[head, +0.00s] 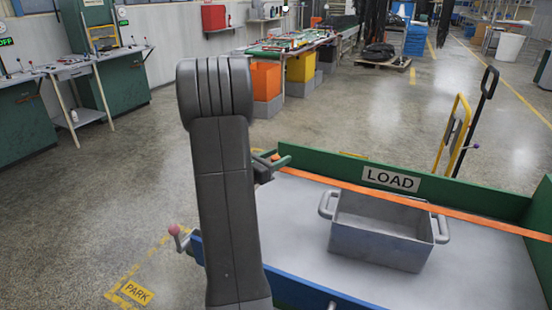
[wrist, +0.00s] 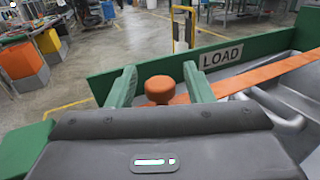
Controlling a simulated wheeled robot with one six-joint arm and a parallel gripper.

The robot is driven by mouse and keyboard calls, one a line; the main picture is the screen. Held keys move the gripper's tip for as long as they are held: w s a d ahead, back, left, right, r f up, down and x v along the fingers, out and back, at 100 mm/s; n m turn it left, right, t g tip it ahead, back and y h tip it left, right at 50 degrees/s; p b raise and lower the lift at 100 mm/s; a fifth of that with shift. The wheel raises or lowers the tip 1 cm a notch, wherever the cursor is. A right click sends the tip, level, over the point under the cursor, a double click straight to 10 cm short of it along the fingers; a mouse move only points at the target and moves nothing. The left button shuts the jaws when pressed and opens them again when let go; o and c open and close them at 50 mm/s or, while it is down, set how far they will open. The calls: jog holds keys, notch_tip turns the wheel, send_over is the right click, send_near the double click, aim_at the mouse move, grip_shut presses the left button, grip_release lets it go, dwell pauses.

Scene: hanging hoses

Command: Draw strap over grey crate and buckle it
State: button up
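The grey crate (head: 380,248) sits open and upright on the pale load bed (head: 300,215). The orange strap (head: 490,223) runs along the crate's far rim; I cannot tell if it rests on the rim or lies behind it. In the wrist view the strap (wrist: 262,74) passes beyond the crate's handle (wrist: 275,112) and reaches my fingers. My gripper (wrist: 160,85) has green fingers on either side of an orange knob (wrist: 158,88) at the strap's left end, with a gap showing on both sides. In the head view my gripper (head: 275,160) is partly hidden by my arm. I cannot make out a buckle.
A green wall (head: 350,173) with a LOAD sign (head: 391,179) bounds the bed's far side. A blue rail (head: 300,292) edges the near side. A lever with a pink knob (head: 174,231) stands at the left corner. A yellow-handled cart (head: 452,130) stands beyond.

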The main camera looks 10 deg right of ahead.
jog(key=b+v, duration=0.1)
jog(key=v, duration=1.2)
jog(key=shift+s+a, duration=0.25)
jog(key=shift+a, duration=0.05)
